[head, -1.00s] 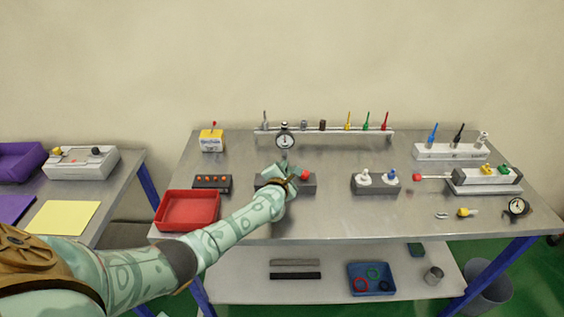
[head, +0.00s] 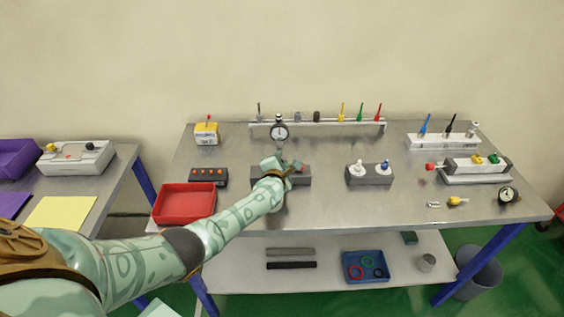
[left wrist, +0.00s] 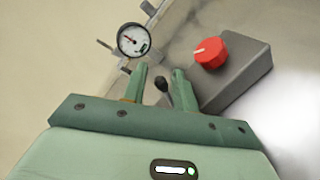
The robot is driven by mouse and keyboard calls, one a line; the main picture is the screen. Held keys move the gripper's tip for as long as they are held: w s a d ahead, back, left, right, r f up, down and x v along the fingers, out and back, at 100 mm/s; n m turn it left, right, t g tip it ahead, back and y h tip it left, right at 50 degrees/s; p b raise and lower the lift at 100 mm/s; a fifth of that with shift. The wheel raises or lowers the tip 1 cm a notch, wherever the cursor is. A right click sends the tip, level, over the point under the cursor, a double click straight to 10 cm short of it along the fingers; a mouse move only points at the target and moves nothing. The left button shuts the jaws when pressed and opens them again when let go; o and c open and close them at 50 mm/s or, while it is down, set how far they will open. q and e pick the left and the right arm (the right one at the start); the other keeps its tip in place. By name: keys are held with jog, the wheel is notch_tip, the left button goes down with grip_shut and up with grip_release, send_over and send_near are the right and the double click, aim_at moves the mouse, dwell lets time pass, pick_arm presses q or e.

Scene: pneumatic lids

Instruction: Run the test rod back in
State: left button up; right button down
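The test rod with its red tip (head: 430,167) sticks out a short way from the left end of the grey and white cylinder (head: 462,166) at the right of the bench. The grey valve block (head: 296,179) with a red knob stands mid-bench; my left arm partly hides it. The red knob (left wrist: 210,52) shows clearly in the left wrist view. My left gripper (head: 281,162) is at this block. In the left wrist view the gripper (left wrist: 161,72) is open, with a black lever knob (left wrist: 162,85) between its fingers. My right gripper is not in view.
A gauge (head: 279,132) and a tool rack stand behind the block. A red tray (head: 184,215) is left of my forearm. A grey block with white and blue fittings (head: 369,178) stands to the right. The bench front middle is clear.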

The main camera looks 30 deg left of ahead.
pick_arm(q)
jog(key=shift+d, duration=0.1)
jog(key=shift+s+d+r, duration=0.1)
jog(key=shift+s, duration=0.1)
jog(key=p+v, duration=0.4)
jog(key=v, duration=0.1)
jog(key=shift+s+r, duration=0.1)
jog(key=shift+r, duration=0.2)
jog(key=p+v, duration=0.3)
jog(key=v, duration=0.7)
jog(key=shift+s+f, duration=0.25)
jog(key=shift+s, duration=0.15)
